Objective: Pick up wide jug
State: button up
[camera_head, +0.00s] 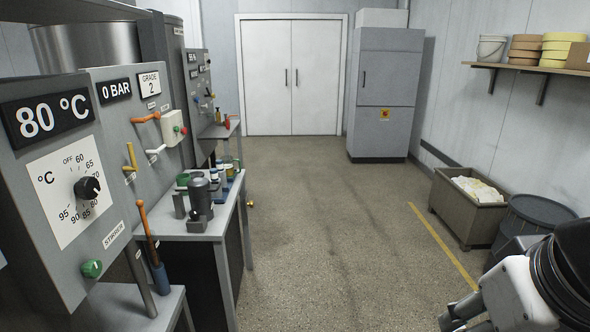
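No item is clearly recognisable as the wide jug. A dark grey cylindrical vessel (199,193) stands near the front of the small grey side bench (185,227) at left; I cannot tell whether it is the jug. Smaller vessels and bottles stand behind it, too small to tell apart. My gripper (458,316) is at the bottom right, partly cut off by the picture edge, far across the floor from the bench. Nothing is visibly held in it, and its opening is not clear.
A control panel (60,180) with levers fills the left side. A grey cabinet (386,95) and white double doors (291,60) stand at the back. A bin of white material (455,222), a dark round tub (533,217) and a wall shelf (545,72) are at right. The middle floor is clear.

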aim_at(231, 167)
jog(key=i+u, duration=0.1)
jog(key=i, duration=0.85)
jog(key=i+l+u, duration=0.1)
jog(key=i, duration=0.8)
jog(key=i+l+u, duration=0.15)
jog(key=i+u, duration=0.3)
jog(key=i+l+u, duration=0.75)
jog(key=u, duration=0.15)
jog(key=i+l+u, duration=0.25)
jog(key=l+u, duration=0.2)
jog(key=i+l+u, duration=0.2)
jog(key=l, duration=0.25)
jog(key=l+u, duration=0.25)
jog(key=l, duration=0.25)
